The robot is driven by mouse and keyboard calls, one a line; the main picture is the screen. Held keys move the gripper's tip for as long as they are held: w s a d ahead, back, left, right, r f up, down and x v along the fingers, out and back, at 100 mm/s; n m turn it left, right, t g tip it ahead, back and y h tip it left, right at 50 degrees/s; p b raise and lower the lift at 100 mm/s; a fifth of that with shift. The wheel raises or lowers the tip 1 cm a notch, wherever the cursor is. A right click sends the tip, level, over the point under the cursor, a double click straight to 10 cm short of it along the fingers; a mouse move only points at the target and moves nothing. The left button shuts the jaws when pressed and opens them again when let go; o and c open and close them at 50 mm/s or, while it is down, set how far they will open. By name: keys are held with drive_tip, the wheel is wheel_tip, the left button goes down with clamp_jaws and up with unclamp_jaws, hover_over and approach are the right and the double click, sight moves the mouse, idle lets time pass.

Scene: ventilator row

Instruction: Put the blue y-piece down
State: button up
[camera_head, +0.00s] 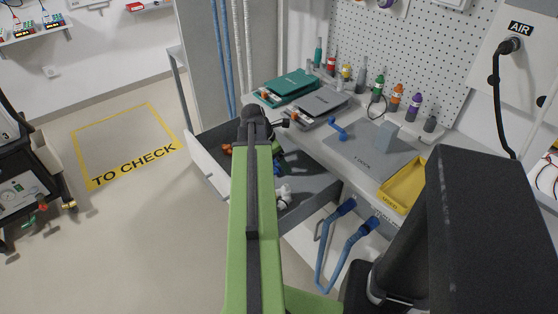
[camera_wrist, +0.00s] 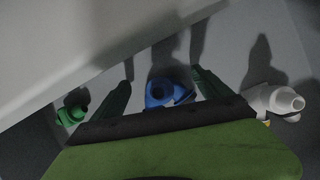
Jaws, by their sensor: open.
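In the wrist view a blue y-piece (camera_wrist: 157,96) lies between the two dark green fingers of my gripper (camera_wrist: 163,88). The fingers are spread, with a gap visible on each side of the piece. It appears to rest on the grey floor of the open drawer (camera_head: 308,186), partly hidden by the gripper body. Another blue branched piece (camera_head: 338,129) lies on the worktop at the back of a grey mat (camera_head: 362,152).
A green fitting (camera_wrist: 70,115) lies left of my fingers and a white fitting (camera_wrist: 274,101) right of them. The drawer's pale wall (camera_wrist: 70,45) is close by. A yellow tray (camera_head: 404,184) sits on the worktop.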

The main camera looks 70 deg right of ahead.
drive_tip(key=shift+r+p, duration=0.3)
drive_tip(key=p+v, duration=1)
drive_tip(key=v, duration=0.1)
drive_tip(key=shift+r+p, duration=0.35)
drive_tip(key=shift+p, duration=0.05)
drive_tip(key=shift+a, duration=0.1)
